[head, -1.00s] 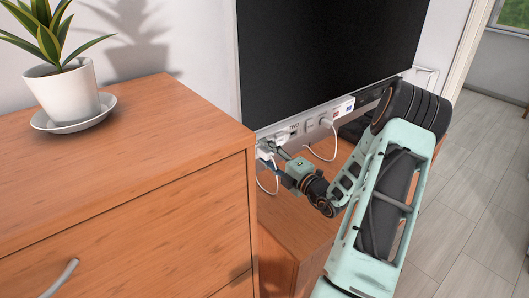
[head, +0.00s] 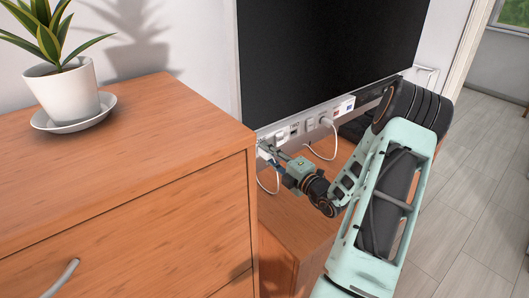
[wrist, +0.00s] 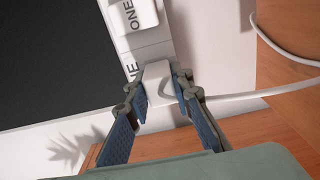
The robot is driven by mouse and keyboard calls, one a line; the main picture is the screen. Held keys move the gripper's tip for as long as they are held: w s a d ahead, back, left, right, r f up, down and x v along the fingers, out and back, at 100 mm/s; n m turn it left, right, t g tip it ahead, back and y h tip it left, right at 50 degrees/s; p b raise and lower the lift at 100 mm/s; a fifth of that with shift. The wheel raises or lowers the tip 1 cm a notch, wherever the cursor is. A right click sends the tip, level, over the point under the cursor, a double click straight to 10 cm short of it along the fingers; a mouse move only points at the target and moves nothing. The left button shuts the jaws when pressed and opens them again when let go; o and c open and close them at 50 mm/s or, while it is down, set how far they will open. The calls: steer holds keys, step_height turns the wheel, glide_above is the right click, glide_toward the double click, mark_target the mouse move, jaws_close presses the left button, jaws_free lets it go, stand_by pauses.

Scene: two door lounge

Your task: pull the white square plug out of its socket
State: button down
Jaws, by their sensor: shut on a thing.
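A white square plug (wrist: 158,80) shows in the wrist view, between the two fingers of my gripper (wrist: 160,88). The fingers are shut on its sides. The plug sits against the white socket strip (wrist: 153,46), and a white cord runs off to the right beside it. How deep the plug sits in its socket cannot be seen. In the head view my gripper (head: 271,154) is at the left end of the strip (head: 309,124), below the dark screen, and its fingers largely hide the plug.
Another white plug (head: 326,122) with a looping cord is farther right on the strip. A wooden cabinet (head: 190,130) bearing a potted plant (head: 65,92) stands close on the left. A lower wooden surface (head: 290,215) lies beneath my gripper. The dark screen (head: 320,60) rises above.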

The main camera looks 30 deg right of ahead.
steer(key=shift+s+d+p, duration=0.25)
steer(key=shift+s+p, duration=0.3)
steer(key=shift+s, duration=0.9)
steer(key=shift+s+d+p, duration=0.2)
steer(key=shift+s+p, duration=0.35)
steer(key=shift+s, duration=0.85)
